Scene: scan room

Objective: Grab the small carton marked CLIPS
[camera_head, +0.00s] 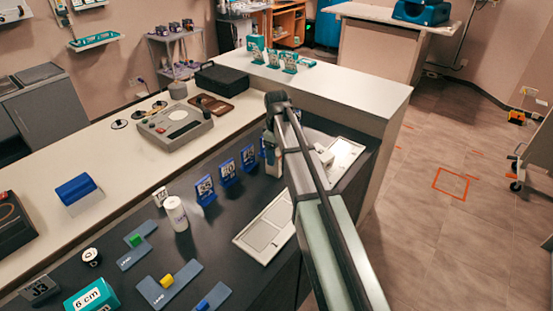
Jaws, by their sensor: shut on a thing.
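My gripper (273,165) is at the far end of my arm, low over the dark worktop, just right of the row of blue number stands. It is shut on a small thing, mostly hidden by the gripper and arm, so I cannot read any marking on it. I cannot make out the word CLIPS on anything in view. A small pale object (325,156) shows just right of my arm, by a light tray; I cannot tell what it is.
Blue number stands (205,190) stand left of my gripper. A white bottle (175,214), a teal 6 cm box (92,297) and blue bases with coloured blocks are nearer. A flat light panel (265,232) lies left of my arm. A raised white counter (330,88) stands behind.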

